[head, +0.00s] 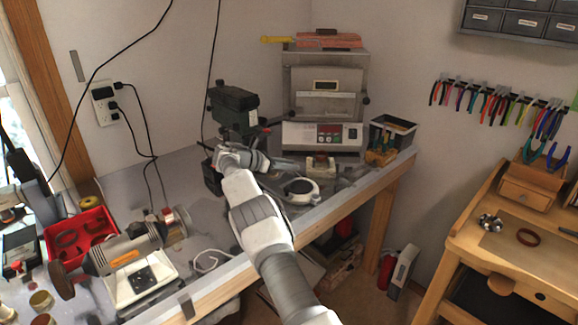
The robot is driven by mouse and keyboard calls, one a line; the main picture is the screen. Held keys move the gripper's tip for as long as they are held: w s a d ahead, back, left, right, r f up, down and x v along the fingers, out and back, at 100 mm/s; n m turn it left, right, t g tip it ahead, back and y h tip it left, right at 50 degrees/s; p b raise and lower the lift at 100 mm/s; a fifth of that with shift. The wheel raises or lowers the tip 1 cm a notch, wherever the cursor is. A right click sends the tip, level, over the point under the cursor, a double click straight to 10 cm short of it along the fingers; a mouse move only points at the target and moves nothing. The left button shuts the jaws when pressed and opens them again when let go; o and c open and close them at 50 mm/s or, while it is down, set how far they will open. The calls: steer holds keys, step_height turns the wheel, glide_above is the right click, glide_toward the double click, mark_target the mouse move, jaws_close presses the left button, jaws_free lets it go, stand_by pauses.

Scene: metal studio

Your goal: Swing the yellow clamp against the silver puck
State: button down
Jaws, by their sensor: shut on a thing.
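My gripper (292,165) is at the end of my white and grey arm, over the back of the grey-topped bench, pointing right. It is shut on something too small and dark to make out. A yellow clamp-like thing (380,157) lies at the bench's right end, apart from my gripper. A small pale yellowish block (320,166) stands just right of my fingertips; I cannot tell if they touch. A round whitish thing with a dark middle (300,188) lies just below my gripper. I cannot clearly tell which thing is the silver puck.
A drill press (234,108) stands behind my wrist, and a small kiln (324,95) behind my gripper. An open box (392,131) is at the bench's right end. A red bin (78,236) and a polishing motor (125,250) fill the left. A wooden workbench (520,262) stands right.

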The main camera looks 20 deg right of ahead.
steer(key=c, duration=0.7)
jaws_free()
steer(key=shift+d, duration=0.1)
steer(key=shift+c, duration=0.2)
steer(key=v, duration=1.7)
steer(key=shift+a+p, duration=0.25)
steer(key=shift+p, duration=0.05)
steer(key=shift+r, duration=0.1)
